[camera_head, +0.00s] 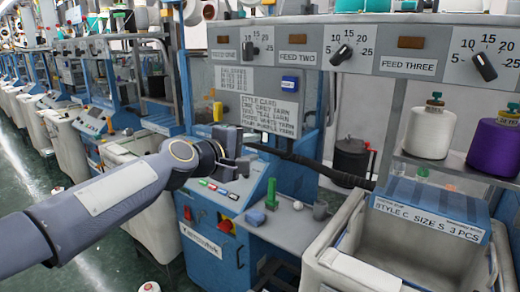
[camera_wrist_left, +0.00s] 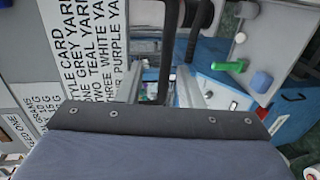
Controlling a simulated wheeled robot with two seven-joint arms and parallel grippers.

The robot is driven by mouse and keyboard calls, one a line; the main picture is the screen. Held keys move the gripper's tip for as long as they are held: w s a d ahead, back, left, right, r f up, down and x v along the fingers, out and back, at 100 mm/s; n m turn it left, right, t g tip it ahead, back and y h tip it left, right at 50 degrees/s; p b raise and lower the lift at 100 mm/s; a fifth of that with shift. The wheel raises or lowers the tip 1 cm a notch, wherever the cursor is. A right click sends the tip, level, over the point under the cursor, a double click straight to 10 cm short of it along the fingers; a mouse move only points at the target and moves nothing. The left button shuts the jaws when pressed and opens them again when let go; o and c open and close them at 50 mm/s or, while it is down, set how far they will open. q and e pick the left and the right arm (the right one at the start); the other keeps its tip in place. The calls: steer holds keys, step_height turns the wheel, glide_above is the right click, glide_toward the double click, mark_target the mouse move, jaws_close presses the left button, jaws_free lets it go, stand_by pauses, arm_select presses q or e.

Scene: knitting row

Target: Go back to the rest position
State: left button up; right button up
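My left arm comes in from the left in the head view, stretched out in front of the machine's style card panel (camera_head: 258,115). Its gripper (camera_head: 247,150) is above the blue control console (camera_head: 232,192). In the left wrist view the two fingers of the gripper (camera_wrist_left: 162,88) stand apart with nothing held between them. The style card (camera_wrist_left: 85,45) is to their left in that view. My right gripper is not seen in either view.
A cream bin (camera_head: 350,262) and a blue box labelled Style C (camera_head: 425,218) stand at the right. A green item (camera_head: 271,192) is on the small grey shelf. White (camera_head: 430,133) and purple (camera_head: 494,148) yarn cones stand further right. A dark hose (camera_head: 320,165) runs behind the gripper.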

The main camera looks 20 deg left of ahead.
arm_select(q)
steer(key=v, duration=0.2)
steer(key=shift+s+a, duration=0.1)
steer(key=shift+s, duration=0.2)
steer(key=s+d+f+m+g+y, duration=0.1)
steer(key=s+f+m+g, duration=0.8)
steer(key=s+f, duration=1.8)
steer(key=s+m, duration=0.3)
steer(key=shift+s+y, duration=0.3)
stand_by(0.4)
